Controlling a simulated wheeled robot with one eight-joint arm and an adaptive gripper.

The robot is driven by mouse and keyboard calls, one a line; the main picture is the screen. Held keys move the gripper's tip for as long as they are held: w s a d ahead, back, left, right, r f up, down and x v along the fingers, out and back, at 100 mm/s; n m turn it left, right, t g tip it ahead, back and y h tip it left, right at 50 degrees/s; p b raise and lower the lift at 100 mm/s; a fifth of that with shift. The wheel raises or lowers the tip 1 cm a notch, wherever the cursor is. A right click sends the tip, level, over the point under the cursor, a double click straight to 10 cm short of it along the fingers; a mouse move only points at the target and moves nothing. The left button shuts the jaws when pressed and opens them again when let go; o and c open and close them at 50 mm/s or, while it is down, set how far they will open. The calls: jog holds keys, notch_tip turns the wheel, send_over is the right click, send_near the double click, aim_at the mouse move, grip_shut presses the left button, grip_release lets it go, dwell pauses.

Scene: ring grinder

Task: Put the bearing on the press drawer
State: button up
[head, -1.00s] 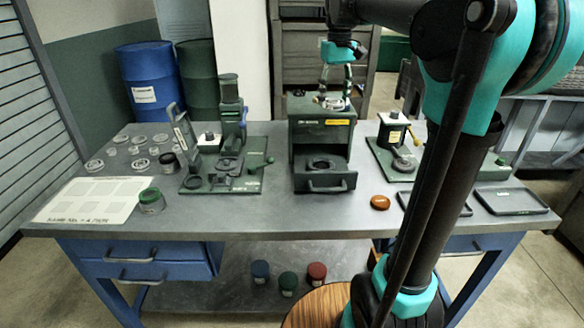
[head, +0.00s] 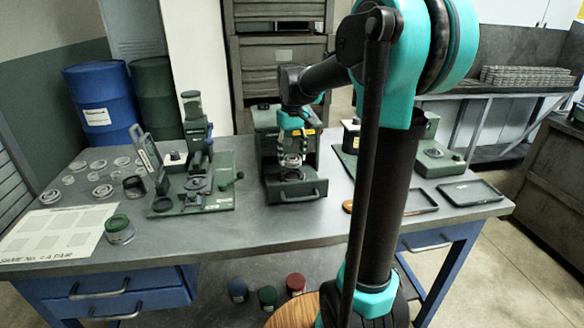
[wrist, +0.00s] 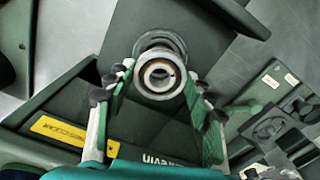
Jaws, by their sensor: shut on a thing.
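My gripper (head: 291,158) is shut on the bearing, a small metal ring (wrist: 160,75), which it holds between its fingertips. In the head view the bearing (head: 291,160) is in front of the green press and above its open drawer (head: 300,192). In the wrist view the drawer (wrist: 192,22) lies below, and the bearing overlaps the near part of the drawer's dark round seat (wrist: 160,40). The bearing looks apart from the seat, but the gap is hard to judge. Part of the seat is hidden behind the bearing.
The press body (head: 264,125) stands close behind my gripper. A green fixture (head: 195,185) stands to its left, with several metal rings (head: 103,191) farther left. An orange disc (head: 347,206) and a dark tray (head: 470,192) lie to the right. The bench front is mostly clear.

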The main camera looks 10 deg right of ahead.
aim_at(292, 176)
jog(key=shift+f, duration=2.25)
jog(key=o, duration=1.4)
jog(key=shift+f, duration=0.15)
jog(key=shift+c, duration=0.2)
notch_tip(292, 176, up, 12)
jog(key=shift+r, duration=0.2)
